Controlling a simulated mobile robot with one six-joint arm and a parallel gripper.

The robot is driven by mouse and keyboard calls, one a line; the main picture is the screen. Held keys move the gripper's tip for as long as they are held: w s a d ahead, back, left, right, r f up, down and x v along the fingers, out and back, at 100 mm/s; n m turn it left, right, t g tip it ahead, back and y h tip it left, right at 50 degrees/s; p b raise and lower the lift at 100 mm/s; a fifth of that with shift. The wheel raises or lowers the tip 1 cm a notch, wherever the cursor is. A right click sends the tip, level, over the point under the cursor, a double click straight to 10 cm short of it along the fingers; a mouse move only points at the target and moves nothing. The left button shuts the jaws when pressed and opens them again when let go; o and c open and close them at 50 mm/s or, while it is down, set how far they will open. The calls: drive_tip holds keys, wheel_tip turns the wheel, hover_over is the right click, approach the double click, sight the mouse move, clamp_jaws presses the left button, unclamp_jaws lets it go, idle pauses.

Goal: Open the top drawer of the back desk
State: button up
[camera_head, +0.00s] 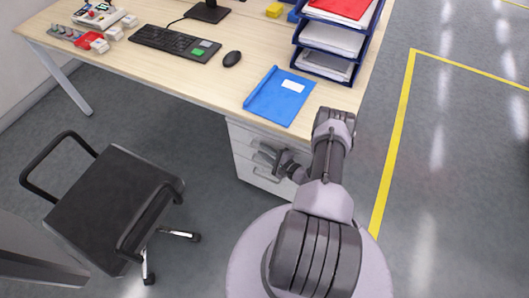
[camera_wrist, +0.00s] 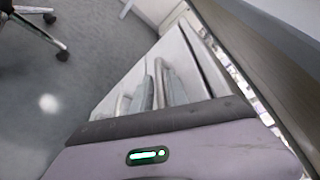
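The back desk (camera_head: 150,62) has a light wood top. A white drawer unit (camera_head: 247,135) stands under its right end, and its front also shows in the wrist view (camera_wrist: 190,60). The top drawer is the uppermost front, just under the desk top, and it looks shut. My gripper (camera_head: 266,156) is at the front of the unit, close to the grey handles. In the wrist view, grey finger and handle shapes (camera_wrist: 150,92) overlap, so I cannot tell whether the fingers touch or hold a handle.
A black office chair (camera_head: 108,205) stands left of the drawer unit. A blue folder (camera_head: 270,103) lies at the desk's front edge, left of a blue tray stack (camera_head: 297,58). A keyboard (camera_head: 165,40) and mouse (camera_head: 232,58) lie further left. Floor right of the yellow line (camera_head: 396,130) is clear.

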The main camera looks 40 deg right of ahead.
clamp_jaws()
idle(1.4)
